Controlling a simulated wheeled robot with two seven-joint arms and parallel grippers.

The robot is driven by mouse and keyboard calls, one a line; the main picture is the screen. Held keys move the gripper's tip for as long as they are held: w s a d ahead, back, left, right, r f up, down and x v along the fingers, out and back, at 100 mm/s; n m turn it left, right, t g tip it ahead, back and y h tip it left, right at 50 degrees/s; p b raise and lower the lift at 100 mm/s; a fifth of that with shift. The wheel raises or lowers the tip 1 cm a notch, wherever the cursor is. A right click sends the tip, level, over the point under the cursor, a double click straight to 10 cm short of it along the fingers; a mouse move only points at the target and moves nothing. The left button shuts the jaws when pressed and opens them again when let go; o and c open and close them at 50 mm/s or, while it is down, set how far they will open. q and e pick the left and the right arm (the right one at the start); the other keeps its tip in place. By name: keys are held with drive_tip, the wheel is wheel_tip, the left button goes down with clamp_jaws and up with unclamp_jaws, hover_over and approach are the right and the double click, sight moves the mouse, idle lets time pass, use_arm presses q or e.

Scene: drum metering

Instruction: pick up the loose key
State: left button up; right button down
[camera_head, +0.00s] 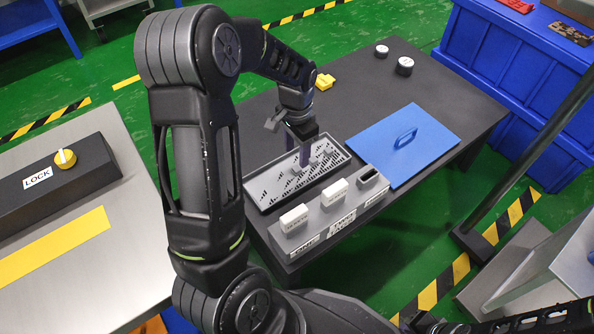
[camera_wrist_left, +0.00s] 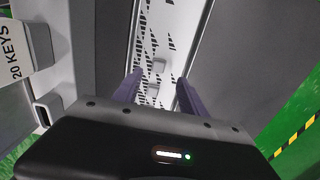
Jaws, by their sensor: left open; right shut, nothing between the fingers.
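A shallow grey tray with a slotted, black-and-white floor (camera_head: 262,199) lies on the dark table. Small grey blocks sit in it; one shows in the left wrist view (camera_wrist_left: 159,65), with another (camera_wrist_left: 153,89) nearer my gripper. I cannot tell which is the loose key. My left gripper (camera_head: 298,148) is open over the tray, fingers pointing down; in the wrist view its purple fingers (camera_wrist_left: 158,84) stand on either side of the blocks, with nothing gripped. My right gripper (camera_head: 428,323) is at the bottom right edge, shut and mostly out of frame.
A grey holder (camera_head: 311,234) with two white blocks (camera_head: 294,217) (camera_head: 334,192) and an empty-looking slot (camera_head: 368,177) stands along the tray's near side. A blue handled lid (camera_head: 425,150) lies to the right. Two round knobs (camera_head: 404,66) and a yellow piece (camera_head: 324,81) lie farther back.

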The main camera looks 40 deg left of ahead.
sight(297, 168)
use_arm(q)
drive_tip(key=shift+f, duration=0.25)
drive_tip(key=f+b, duration=0.1)
drive_tip(key=f, duration=0.1)
drive_tip(key=f+b, duration=0.2)
drive_tip(key=shift+s+d+f, duration=0.1)
drive_tip(key=shift+s+f, duration=0.1)
drive_tip(key=shift+f, duration=0.35)
drive_tip(key=shift+r, duration=0.1)
drive_tip(key=shift+c, duration=0.2)
clamp_jaws()
idle(0.4)
